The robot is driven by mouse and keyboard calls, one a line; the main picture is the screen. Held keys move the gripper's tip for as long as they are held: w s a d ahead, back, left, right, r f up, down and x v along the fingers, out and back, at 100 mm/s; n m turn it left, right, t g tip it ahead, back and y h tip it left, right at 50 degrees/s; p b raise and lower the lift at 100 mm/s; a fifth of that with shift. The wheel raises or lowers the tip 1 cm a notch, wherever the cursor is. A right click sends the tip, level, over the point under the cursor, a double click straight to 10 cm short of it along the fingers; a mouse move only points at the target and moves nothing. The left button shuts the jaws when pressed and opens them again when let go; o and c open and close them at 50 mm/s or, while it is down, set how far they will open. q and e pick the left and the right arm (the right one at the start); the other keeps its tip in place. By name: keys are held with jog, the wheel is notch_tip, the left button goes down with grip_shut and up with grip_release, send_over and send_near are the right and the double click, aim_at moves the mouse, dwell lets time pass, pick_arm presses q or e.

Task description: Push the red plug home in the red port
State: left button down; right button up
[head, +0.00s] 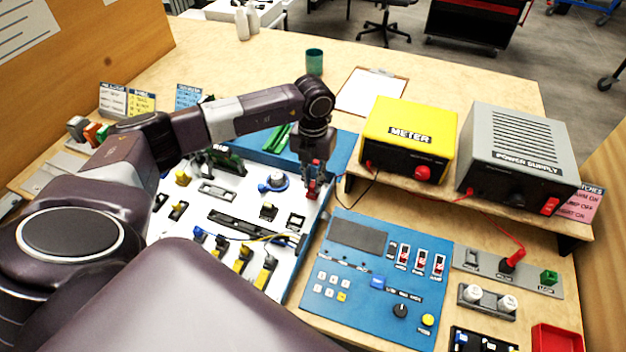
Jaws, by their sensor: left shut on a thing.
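My left gripper (314,178) points down at the right edge of the white board (180,230). Its fingers are shut on a small red piece, which I take to be the red plug (313,192). The red port under it is hidden by the fingers and the plug, so I cannot tell how deep the plug sits. A thin dark lead runs from the yellow meter (408,135) toward this spot. Another red plug (514,257), on a red lead, stands tilted on a grey strip at the right. My right gripper is not in view.
The meter and the grey power supply (520,150) stand on a wooden shelf right of the gripper. A blue control panel (350,285) lies in front. Several small parts cover the board. A clipboard (371,92) and a green cup (314,62) are behind.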

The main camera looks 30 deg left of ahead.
pick_arm(q)
jog(key=shift+f, duration=0.15)
jog(key=c, duration=1.5)
grip_release()
jog(key=shift+c, duration=0.2)
jog(key=shift+r+p, duration=2.4)
jog(key=shift+r, duration=1.2)
jog(key=shift+s+f, duration=0.1)
jog(key=shift+f, duration=0.05)
